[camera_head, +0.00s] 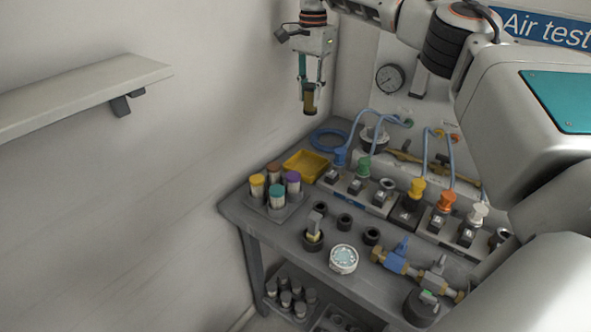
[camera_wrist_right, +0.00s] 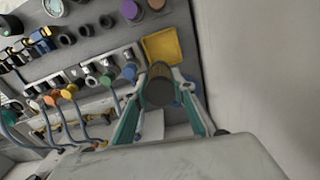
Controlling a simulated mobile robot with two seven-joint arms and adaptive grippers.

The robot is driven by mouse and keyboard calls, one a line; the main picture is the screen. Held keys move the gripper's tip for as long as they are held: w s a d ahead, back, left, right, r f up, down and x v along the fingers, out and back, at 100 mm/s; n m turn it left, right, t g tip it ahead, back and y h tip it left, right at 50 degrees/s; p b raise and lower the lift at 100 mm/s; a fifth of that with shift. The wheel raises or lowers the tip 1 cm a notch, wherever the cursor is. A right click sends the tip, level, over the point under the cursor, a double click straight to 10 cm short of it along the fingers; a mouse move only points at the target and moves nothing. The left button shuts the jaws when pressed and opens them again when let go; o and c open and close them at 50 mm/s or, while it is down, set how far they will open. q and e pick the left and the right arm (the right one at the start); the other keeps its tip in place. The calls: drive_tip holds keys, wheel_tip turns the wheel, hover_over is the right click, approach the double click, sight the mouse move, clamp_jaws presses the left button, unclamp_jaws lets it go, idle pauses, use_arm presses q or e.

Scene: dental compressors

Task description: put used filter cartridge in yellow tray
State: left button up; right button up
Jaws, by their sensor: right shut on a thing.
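My right gripper (camera_head: 311,86) is raised above the back left of the bench and is shut on the used filter cartridge (camera_head: 310,104). The cartridge is a small cylinder with a dark top and a yellowish-brown body, hanging roughly upright. In the right wrist view it shows end-on (camera_wrist_right: 160,88) between the two teal-padded fingers. The yellow tray (camera_head: 305,165) lies on the bench below the gripper, at the back left corner. It also shows in the right wrist view (camera_wrist_right: 163,48), just beyond the cartridge, and looks empty. My left gripper is not in view.
A rack of colour-capped cartridges (camera_head: 275,209) stands just in front of the tray. A coiled blue hose (camera_head: 328,140) lies behind it, and a blue-knobbed valve block (camera_head: 340,180) is to its right. A wall shelf (camera_head: 85,92) is at the left.

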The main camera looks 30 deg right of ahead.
drive_tip(key=shift+w+a+n, duration=0.1)
drive_tip(key=shift+w+n, duration=0.3)
drive_tip(key=shift+n, duration=0.1)
wheel_tip(320, 180, down, 20)
drive_tip(key=b, duration=0.3)
drive_tip(key=shift+r, duration=0.1)
drive_tip(key=o, duration=1.1)
